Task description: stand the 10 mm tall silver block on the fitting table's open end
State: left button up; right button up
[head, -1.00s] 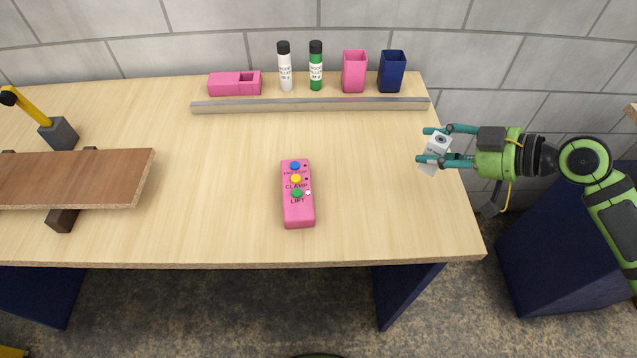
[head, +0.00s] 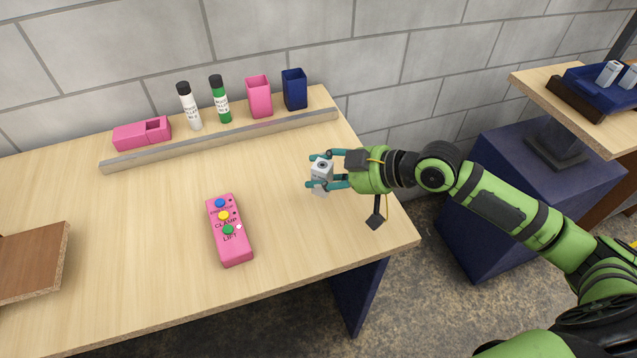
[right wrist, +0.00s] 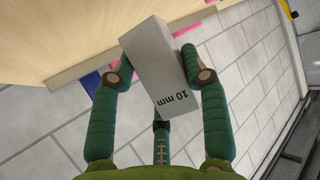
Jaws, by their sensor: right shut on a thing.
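The silver block (head: 321,177) is held by my right gripper (head: 325,170) above the right part of the fitting table (head: 290,235). In the right wrist view the block (right wrist: 158,65) sits between the two teal fingers, and its label reads "10 mm". The gripper is shut on it. The fingers cover part of its sides. I cannot tell how far the block is above the table top. The table's bare right end lies below and beside the gripper. My left gripper is not in view.
A pink control box (head: 230,230) with coloured buttons lies on the table. A grey rail (head: 220,140) runs behind it, with bottles and cups (head: 259,96) beyond. A brown board (head: 32,262) is at the left. A side stand holds a blue tray (head: 600,95) with silver blocks.

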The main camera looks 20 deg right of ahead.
aim_at(329, 192)
jog(key=shift+s+a+f, duration=0.2)
jog(key=shift+a+f, duration=0.15)
jog(key=shift+a, duration=0.2)
notch_tip(329, 192, down, 4)
jog(key=shift+r+p, duration=0.25)
jog(key=shift+p, duration=0.15)
jog(key=shift+f, duration=0.2)
jog(key=shift+f, duration=0.25)
jog(key=o, duration=1.1)
jog(key=shift+c, duration=0.2)
